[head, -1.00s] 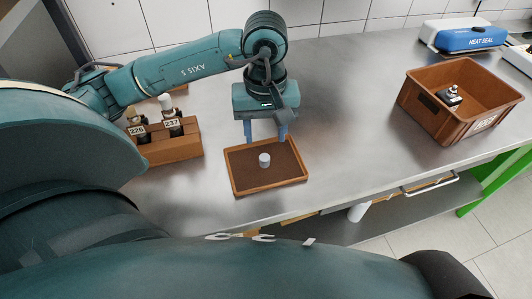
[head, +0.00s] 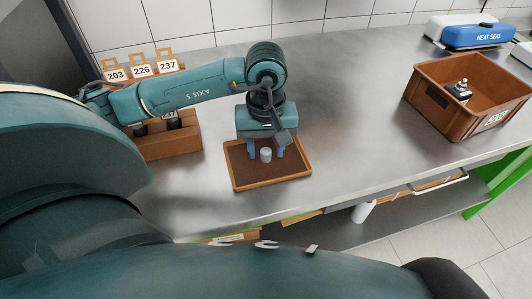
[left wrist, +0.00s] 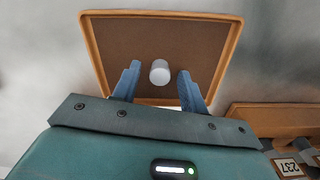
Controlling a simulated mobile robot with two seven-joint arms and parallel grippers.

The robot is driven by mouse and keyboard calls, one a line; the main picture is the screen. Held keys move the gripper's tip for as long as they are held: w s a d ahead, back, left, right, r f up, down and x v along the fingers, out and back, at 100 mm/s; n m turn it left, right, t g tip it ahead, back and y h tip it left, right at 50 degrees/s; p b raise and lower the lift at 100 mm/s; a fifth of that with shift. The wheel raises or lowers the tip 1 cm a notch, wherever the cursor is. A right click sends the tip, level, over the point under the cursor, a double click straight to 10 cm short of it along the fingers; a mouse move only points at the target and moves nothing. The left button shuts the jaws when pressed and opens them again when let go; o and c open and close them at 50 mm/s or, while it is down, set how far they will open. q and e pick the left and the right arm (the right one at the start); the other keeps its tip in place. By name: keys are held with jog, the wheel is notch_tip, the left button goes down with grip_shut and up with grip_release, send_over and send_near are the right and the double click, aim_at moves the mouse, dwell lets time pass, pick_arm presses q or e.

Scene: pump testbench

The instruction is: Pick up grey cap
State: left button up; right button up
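The grey cap (head: 266,155) is a small light grey cylinder standing on the brown floor of a shallow wooden-rimmed tray (head: 273,185). My left gripper (head: 266,154) is lowered over the tray with its blue fingers apart. In the left wrist view the cap (left wrist: 160,72) lies between and slightly beyond the two open fingertips (left wrist: 160,76), with a gap on each side. The fingers do not touch it. My right gripper is not in view.
A wooden rack (head: 172,146) with dark bottles stands left of the tray, with numbered tags 203, 226 and 237 behind it. A brown crate (head: 440,112) holding a small device is at the right. A blue and white heat sealer (head: 472,37) stands at the back right. The table's middle is clear.

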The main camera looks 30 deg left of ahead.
pick_arm(q)
grip_shut()
